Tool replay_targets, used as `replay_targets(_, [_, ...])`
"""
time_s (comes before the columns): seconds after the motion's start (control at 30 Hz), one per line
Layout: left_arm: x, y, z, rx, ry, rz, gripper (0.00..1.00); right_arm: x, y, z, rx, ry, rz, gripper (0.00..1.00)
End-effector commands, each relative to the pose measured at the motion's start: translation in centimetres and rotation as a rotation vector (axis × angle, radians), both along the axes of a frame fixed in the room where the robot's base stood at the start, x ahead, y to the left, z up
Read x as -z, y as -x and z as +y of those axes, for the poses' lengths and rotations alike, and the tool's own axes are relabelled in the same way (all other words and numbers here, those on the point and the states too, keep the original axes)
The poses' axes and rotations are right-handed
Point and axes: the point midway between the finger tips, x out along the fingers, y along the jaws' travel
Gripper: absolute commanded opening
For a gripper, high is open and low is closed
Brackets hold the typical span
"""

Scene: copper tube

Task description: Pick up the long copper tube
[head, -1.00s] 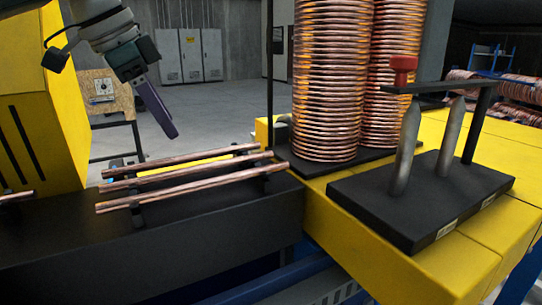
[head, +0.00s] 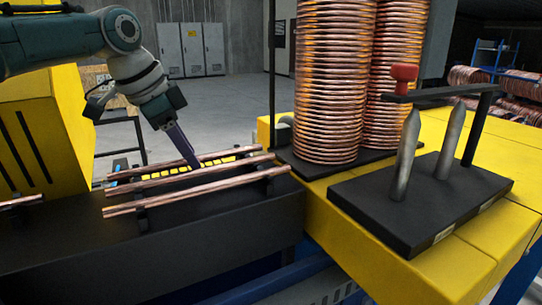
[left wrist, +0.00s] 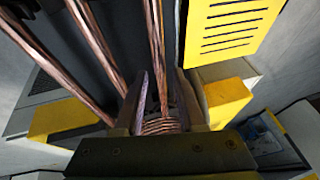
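Three long copper tubes lie side by side on a black rack: a far tube (head: 229,153), a middle tube (head: 150,180) and a front tube (head: 220,187). All three also show in the left wrist view. My left gripper (head: 192,160) points down at the far tube, around its middle. In the left wrist view, the fingers of this gripper (left wrist: 163,100) are apart, with one tube (left wrist: 154,50) running between them. Whether they touch it is unclear. The tube still lies in line with the others. My right gripper is not in view.
Copper coils (head: 328,80) stand tall to the right of the rack. A black stand (head: 420,190) with metal spikes and a red knob is on the yellow table at right. A yellow cabinet (head: 40,140) is at left.

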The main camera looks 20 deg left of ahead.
Motion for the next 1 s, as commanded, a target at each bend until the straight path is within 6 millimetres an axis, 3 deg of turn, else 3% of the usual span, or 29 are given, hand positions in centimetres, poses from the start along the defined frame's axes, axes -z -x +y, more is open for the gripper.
replay_targets(0.03, [-0.01,0.00,0.02,0.000,0.000,0.000,0.32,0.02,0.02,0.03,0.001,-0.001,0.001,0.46])
replay_targets(0.33, [-0.01,0.01,0.01,0.000,0.000,0.000,0.00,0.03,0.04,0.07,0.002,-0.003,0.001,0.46])
replay_targets(1.0, [-0.45,-0.01,-0.08,0.000,0.001,-0.001,0.00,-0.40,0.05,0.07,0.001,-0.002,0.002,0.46])
